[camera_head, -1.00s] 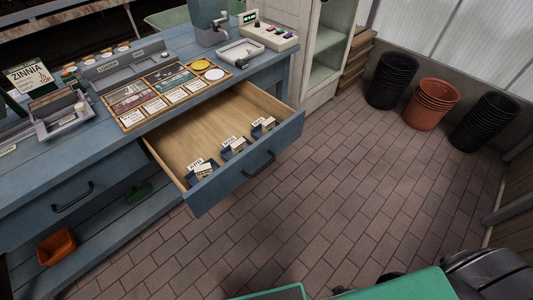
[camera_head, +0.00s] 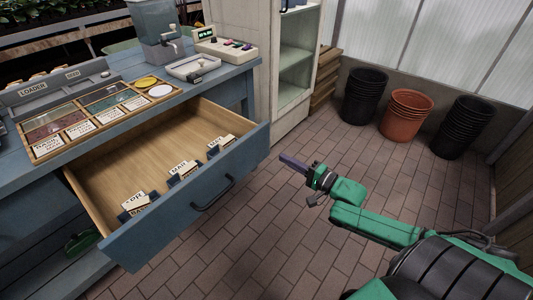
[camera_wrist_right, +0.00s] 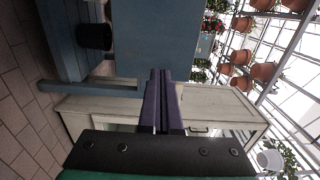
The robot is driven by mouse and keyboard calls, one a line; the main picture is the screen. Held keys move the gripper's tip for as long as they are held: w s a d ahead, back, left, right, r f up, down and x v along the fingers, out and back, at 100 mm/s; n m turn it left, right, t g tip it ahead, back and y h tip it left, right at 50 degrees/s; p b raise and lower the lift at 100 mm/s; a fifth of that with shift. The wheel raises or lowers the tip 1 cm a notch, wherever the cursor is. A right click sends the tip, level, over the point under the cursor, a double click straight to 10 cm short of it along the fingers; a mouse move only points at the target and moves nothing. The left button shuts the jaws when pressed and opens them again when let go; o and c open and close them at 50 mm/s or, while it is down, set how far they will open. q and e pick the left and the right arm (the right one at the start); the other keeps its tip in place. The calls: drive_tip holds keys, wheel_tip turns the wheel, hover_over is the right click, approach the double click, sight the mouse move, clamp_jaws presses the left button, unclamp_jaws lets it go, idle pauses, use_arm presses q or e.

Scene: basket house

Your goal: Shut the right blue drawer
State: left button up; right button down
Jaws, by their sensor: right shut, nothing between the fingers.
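The right blue drawer (camera_head: 228,186) stands pulled well out of the blue workbench in the head view. Its blue front carries a dark handle (camera_head: 212,194), and its wooden inside holds a few labelled packets in small dark holders. My right gripper (camera_head: 284,159) is shut and empty, beyond the right end of the drawer front and apart from it in the picture. In the right wrist view its dark fingers (camera_wrist_right: 162,75) lie together, with blue wood beyond them; I cannot tell which part that is. My left gripper is not in view.
The blue workbench (camera_head: 224,82) carries a seed tray, a dispenser and a small button box. A pale cabinet (camera_head: 237,18) stands beside it. Black pots (camera_head: 366,95) and terracotta pots (camera_head: 405,115) stand at the back wall. Brick floor (camera_head: 270,235) lies open before the drawer.

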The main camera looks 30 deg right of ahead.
sight(260, 145)
drive_tip(key=b+x, duration=0.1)
drive_tip(key=x, duration=0.6)
drive_tip(key=shift+d+f+b, duration=0.1)
drive_tip(key=shift+b, duration=0.3)
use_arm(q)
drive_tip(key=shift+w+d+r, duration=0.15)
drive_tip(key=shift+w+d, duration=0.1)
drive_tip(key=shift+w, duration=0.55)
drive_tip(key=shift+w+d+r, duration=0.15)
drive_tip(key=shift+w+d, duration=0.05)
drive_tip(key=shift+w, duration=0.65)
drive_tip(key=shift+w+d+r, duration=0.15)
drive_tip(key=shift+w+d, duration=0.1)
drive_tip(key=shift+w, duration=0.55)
use_arm(e)
drive_tip(key=shift+w+a, duration=0.2)
drive_tip(key=shift+w, duration=0.35)
